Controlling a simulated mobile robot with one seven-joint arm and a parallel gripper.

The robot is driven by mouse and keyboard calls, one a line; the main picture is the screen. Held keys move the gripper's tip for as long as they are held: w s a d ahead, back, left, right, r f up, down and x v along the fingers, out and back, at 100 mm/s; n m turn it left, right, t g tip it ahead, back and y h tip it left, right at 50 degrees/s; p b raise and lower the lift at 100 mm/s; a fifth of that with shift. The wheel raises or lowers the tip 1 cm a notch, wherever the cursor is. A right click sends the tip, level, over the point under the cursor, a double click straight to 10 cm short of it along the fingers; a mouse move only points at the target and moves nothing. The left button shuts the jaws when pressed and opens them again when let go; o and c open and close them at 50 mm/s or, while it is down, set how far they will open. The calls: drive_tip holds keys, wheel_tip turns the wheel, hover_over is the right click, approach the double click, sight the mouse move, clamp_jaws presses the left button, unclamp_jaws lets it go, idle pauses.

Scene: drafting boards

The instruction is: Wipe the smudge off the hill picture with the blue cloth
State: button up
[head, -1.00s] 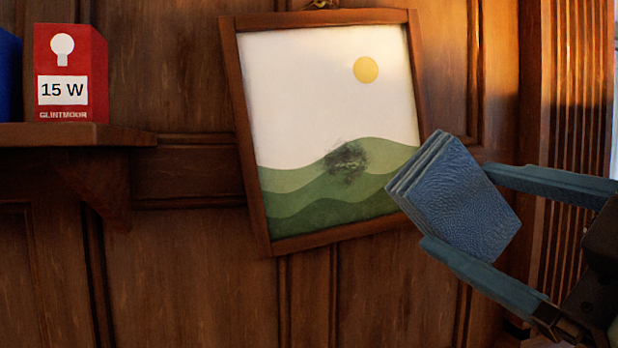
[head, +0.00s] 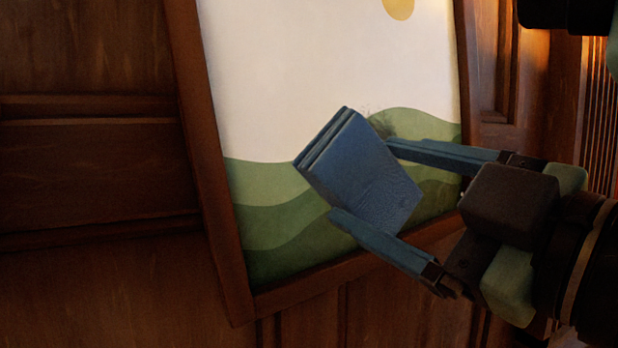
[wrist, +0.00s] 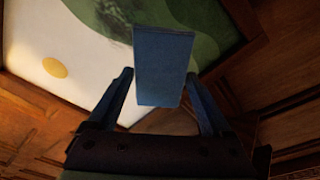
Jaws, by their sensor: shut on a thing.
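My gripper (head: 362,182) is shut on the folded blue cloth (head: 372,180), with one finger on each side of it. The cloth also shows between the fingers in the wrist view (wrist: 162,68). The hill picture (head: 300,80) hangs tilted on the wall in a brown wooden frame, with green hills and a yellow sun. The cloth is in front of its lower middle; I cannot tell whether it touches the surface. A dark bit of the smudge (head: 381,124) shows just above the cloth's upper right edge. The rest of the smudge is hidden behind the cloth and finger.
The wall is brown wood panelling (head: 90,160) with raised mouldings. The picture's wooden frame (head: 215,200) stands out around it. The space left of the picture is clear.

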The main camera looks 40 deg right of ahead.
drive_tip(key=shift+w+d, duration=0.15)
drive_tip(key=shift+w, duration=0.3)
drive_tip(key=shift+w+d, duration=0.25)
drive_tip(key=shift+w, duration=0.8)
drive_tip(key=shift+w+d, duration=0.25)
drive_tip(key=shift+w, duration=0.75)
drive_tip(key=shift+w+d, duration=0.25)
drive_tip(key=shift+w, duration=0.75)
drive_tip(key=s+d+r, duration=0.2)
drive_tip(key=s+d, duration=0.1)
drive_tip(key=d, duration=1.1)
drive_tip(key=shift+s+p, duration=0.15)
drive_tip(key=shift+p, duration=0.3)
